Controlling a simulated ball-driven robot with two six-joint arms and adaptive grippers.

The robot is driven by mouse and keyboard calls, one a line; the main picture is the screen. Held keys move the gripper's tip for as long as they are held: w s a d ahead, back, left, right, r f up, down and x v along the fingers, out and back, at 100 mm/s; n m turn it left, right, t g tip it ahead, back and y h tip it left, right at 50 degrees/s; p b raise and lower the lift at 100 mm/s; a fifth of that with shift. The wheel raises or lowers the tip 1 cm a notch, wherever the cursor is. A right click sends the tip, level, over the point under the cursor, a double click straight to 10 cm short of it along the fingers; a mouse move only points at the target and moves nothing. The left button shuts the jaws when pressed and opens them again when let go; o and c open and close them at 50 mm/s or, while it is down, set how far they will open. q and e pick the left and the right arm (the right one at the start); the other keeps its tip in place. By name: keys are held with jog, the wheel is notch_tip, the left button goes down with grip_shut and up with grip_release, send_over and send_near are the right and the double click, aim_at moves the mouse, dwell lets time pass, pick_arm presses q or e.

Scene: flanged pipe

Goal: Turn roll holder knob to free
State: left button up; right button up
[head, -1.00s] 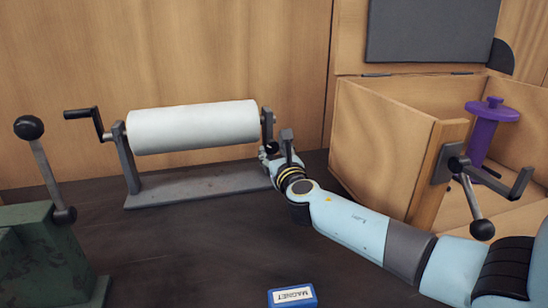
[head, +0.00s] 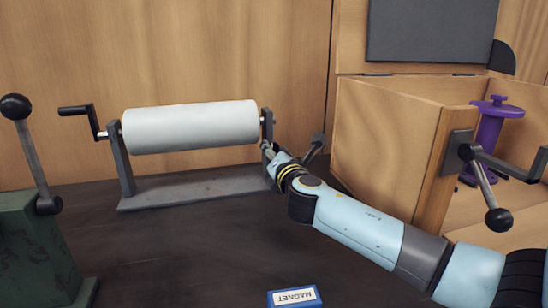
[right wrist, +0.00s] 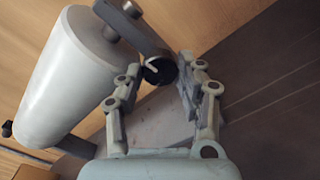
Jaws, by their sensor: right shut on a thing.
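The roll holder (head: 195,187) stands by the back wall, with a white roll (head: 190,127) lying across its two grey uprights. A small black knob (right wrist: 159,70) with a white mark is on the right upright (right wrist: 128,28), seen in the right wrist view. My right gripper (head: 266,152) reaches that upright from the right. In the right wrist view its fingers (right wrist: 156,78) are on either side of the knob, shut on it. In the head view the gripper hides the knob. My left gripper is not in view.
A black crank (head: 80,112) sticks out at the holder's left end. A green machine with a ball-topped lever (head: 30,148) stands at the left. A wooden box (head: 385,150) with a crank and a purple spool (head: 490,130) is at the right. A blue magnet box (head: 294,297) lies in front.

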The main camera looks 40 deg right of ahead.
jog(key=shift+m, duration=0.5)
jog(key=o, duration=1.1)
jog(key=shift+o, duration=0.2)
jog(key=shift+s, duration=0.1)
jog(key=v, duration=0.8)
